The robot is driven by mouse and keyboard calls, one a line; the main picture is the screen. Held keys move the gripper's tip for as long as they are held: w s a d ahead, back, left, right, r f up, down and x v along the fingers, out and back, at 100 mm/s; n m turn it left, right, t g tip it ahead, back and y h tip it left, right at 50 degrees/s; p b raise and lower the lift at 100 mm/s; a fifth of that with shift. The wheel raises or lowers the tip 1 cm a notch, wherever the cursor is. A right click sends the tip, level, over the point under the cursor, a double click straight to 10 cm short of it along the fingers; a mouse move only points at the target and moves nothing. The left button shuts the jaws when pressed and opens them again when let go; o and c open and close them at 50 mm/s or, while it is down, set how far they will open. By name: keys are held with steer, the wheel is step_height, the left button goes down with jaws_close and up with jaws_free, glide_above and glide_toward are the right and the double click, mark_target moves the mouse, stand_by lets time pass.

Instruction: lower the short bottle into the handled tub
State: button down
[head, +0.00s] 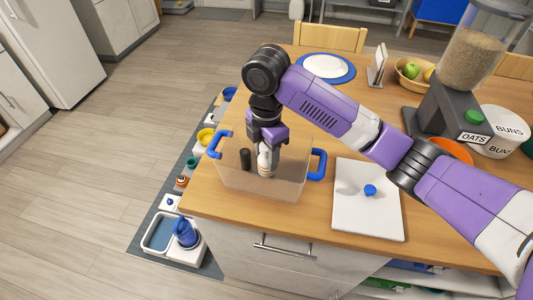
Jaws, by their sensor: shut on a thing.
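The handled tub (232,183) is a clear, box-shaped container with blue handles at its left and right ends. It stands near the front edge of the wooden counter. My gripper (264,147) points down over the tub and is shut on the short bottle (265,164), a small pale bottle held about upright. The bottle's lower part appears within the tub's outline; I cannot tell whether it touches the tub floor. A dark cylindrical item (245,158) stands to the left of the bottle, seemingly inside the tub. The gripper hides the bottle's top.
A white board with a blue knob (368,213) lies right of the tub. An oats dispenser (447,112), a buns canister (503,130), a fruit bowl (402,79) and a blue-rimmed plate (326,67) stand farther back. A mat (147,240) with pet bowls lies on the floor left.

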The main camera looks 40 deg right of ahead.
steer(key=shift+f, duration=0.45)
stand_by(0.4)
steer(key=c, duration=0.7)
jaws_free()
steer(key=shift+r, duration=0.1)
step_height(320, 180, up, 8)
steer(key=shift+f, duration=0.2)
